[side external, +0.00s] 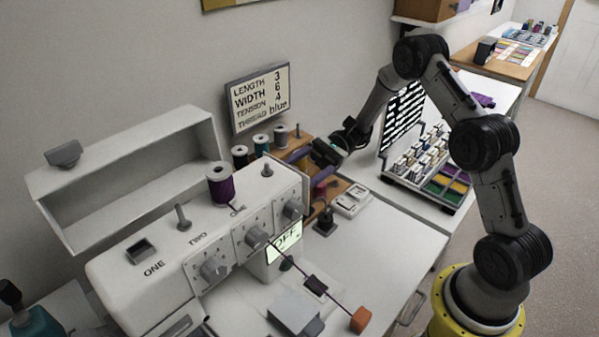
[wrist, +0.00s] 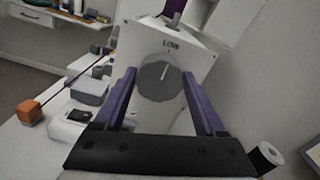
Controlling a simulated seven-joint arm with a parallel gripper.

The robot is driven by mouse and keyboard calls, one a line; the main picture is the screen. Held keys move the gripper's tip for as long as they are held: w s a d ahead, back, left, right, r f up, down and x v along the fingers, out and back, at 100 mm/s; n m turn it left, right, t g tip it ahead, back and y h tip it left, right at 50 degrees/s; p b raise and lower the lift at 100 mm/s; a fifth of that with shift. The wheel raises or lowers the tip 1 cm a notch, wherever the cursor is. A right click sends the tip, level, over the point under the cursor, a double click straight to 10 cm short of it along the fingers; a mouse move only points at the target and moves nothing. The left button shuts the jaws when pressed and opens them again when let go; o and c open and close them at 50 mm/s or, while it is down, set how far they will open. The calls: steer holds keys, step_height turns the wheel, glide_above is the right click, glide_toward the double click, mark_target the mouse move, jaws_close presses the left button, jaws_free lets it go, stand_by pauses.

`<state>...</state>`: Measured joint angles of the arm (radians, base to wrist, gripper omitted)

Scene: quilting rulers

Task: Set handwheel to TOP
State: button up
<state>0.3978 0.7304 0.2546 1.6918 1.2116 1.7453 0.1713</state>
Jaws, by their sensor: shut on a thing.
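The handwheel (wrist: 155,82) is a grey round knob on the white end face of the sewing machine (wrist: 188,62), in the middle of the wrist view. A short pale line on its face points up, slightly right. A small label above it appears to read LOW, with a tick below. My gripper (wrist: 160,86) has its two purple fingers on the left and right sides of the wheel, shut on it. In the side external view, my gripper (side external: 297,155) is at the far right end of the machine (side external: 150,258); the handwheel is hidden there.
Thread spools (side external: 261,145) stand on a wooden rack behind the machine. A purple spool (side external: 220,185) sits on top of it. A sign (side external: 261,97) stands at the wall. A small screen (side external: 284,242) reads OFF. An orange block (side external: 360,319) ends a thin rod in front.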

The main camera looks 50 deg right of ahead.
steer(key=shift+m, duration=0.3)
steer(key=shift+w+f+m, duration=0.1)
steer(key=shift+f+m, duration=0.05)
steer(key=shift+m, duration=4.95)
steer(key=shift+w+f+m, duration=0.1)
steer(key=shift+m, duration=5)
steer(key=shift+f+m, duration=0.15)
steer(key=shift+m, duration=4.95)
steer(key=o, duration=1.3)
